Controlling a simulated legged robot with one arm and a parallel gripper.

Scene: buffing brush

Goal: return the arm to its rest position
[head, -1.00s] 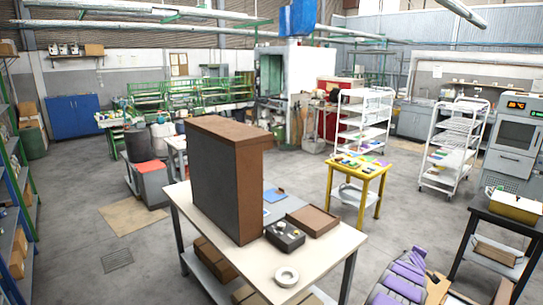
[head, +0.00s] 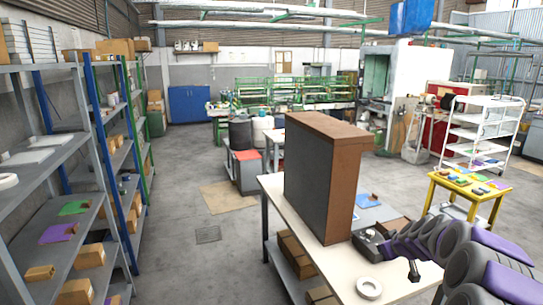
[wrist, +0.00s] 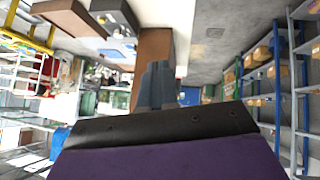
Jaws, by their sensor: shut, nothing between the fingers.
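My arm, in grey and purple links, reaches in from the lower right of the head view, over the right part of the white table (head: 400,285). My gripper (wrist: 158,72) shows in the wrist view, where the scene appears upside down. Its grey fingers are together with nothing between them. They lie in front of the tall brown and dark grey box (head: 318,180) in that view; the gap to it cannot be told. I cannot make out the fingertips clearly in the head view. No buffing brush can be made out.
A white ring (head: 369,288) and a black control box (head: 368,246) are on the table. Shelving (head: 95,190) stands along the left. A yellow table (head: 470,183) and a white rack (head: 480,133) stand at the right.

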